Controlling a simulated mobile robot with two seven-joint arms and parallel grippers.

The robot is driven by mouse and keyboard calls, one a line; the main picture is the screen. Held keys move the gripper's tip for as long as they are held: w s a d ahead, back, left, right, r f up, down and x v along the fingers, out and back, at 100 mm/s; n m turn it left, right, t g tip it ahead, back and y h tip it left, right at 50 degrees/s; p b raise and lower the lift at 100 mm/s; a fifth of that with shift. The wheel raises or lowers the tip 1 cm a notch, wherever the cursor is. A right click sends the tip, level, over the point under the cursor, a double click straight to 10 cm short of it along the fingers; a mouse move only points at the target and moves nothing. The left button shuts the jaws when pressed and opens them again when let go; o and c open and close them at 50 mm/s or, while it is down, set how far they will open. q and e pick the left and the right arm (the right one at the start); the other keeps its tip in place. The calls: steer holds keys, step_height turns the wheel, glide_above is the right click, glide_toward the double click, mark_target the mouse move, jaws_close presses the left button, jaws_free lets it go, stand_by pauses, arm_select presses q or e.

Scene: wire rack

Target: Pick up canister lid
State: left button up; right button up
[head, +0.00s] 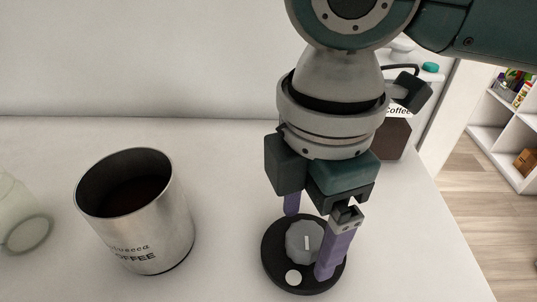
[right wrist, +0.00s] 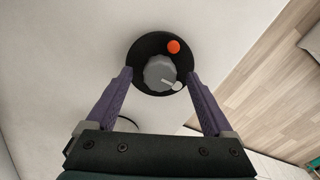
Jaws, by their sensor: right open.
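The canister lid (head: 272,262) is a black round disc with a grey faceted knob (head: 302,239), lying on the white counter at the centre right. In the right wrist view the lid (right wrist: 146,45) shows an orange dot and a pale dot. My right gripper (head: 307,247) is open above the lid, its purple fingers on either side of the knob. In the wrist view the fingertips flank the lid, with nothing between them clearly gripped. The steel coffee canister (head: 160,235) stands upright and open-topped to the left. My left gripper is out of view.
A pale glass jar (head: 25,232) is at the far left. A brown and white coffee package (head: 396,135) stands partly hidden behind my right arm. The counter's right edge runs close to the lid, with wood floor and white shelves (head: 490,115) beyond.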

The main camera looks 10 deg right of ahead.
steer(key=shift+f, duration=0.35)
jaws_close()
stand_by(0.5)
